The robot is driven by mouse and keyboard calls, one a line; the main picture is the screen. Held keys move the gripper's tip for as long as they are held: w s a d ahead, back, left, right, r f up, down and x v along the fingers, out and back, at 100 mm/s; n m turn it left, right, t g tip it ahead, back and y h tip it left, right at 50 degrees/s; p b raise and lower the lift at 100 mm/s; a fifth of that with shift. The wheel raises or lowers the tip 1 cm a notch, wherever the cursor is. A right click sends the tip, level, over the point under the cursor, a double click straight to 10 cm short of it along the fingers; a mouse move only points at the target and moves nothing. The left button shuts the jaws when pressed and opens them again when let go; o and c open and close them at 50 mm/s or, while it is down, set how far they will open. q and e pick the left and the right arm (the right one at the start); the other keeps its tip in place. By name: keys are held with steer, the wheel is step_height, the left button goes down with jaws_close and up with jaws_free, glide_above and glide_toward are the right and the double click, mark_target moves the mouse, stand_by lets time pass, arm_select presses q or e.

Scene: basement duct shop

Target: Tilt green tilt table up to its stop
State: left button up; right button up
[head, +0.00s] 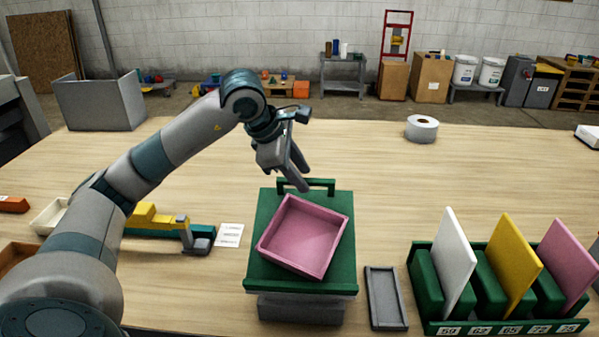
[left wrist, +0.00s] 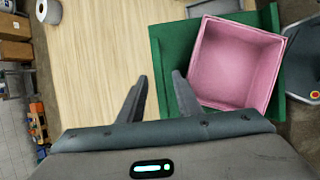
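The green tilt table (head: 262,262) stands on a grey base (head: 300,308) at the front middle of the workbench and looks level. A green bar handle (head: 322,183) rises along its far edge. A pink open tray (head: 304,237) lies turned on its top and looks empty. My left gripper (head: 304,180) is above the table's far edge, close to the handle; I cannot tell if it touches. That view also shows the green table (left wrist: 172,48) and the pink tray (left wrist: 235,62) to the right.
A grey narrow tray (head: 386,298) lies right of the table, then a green rack (head: 432,325) with white, yellow and pink panels. A yellow and teal tool (head: 165,230) and a paper card (head: 229,235) lie left. A tape roll (head: 421,128) sits far back; the bench behind the table is clear.

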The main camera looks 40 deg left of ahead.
arm_select(q)
steer(key=shift+a, duration=0.1)
arm_select(e)
steer(key=shift+f, duration=0.1)
arm_select(q)
steer(key=shift+s+r, duration=0.1)
steer(key=shift+r, duration=0.2)
steer(key=b+v, duration=0.2)
steer(key=v, duration=1.4)
steer(key=shift+s+r, duration=0.25)
steer(key=shift+r, duration=0.1)
arm_select(e)
steer(key=w+a+r+t, duration=0.2)
steer(key=w+a, duration=0.1)
steer(key=w, duration=0.5)
steer(key=shift+w+a+y, duration=0.15)
steer(key=shift+a+y, duration=0.05)
steer(key=shift+y, duration=0.2)
steer(key=shift+f, duration=0.15)
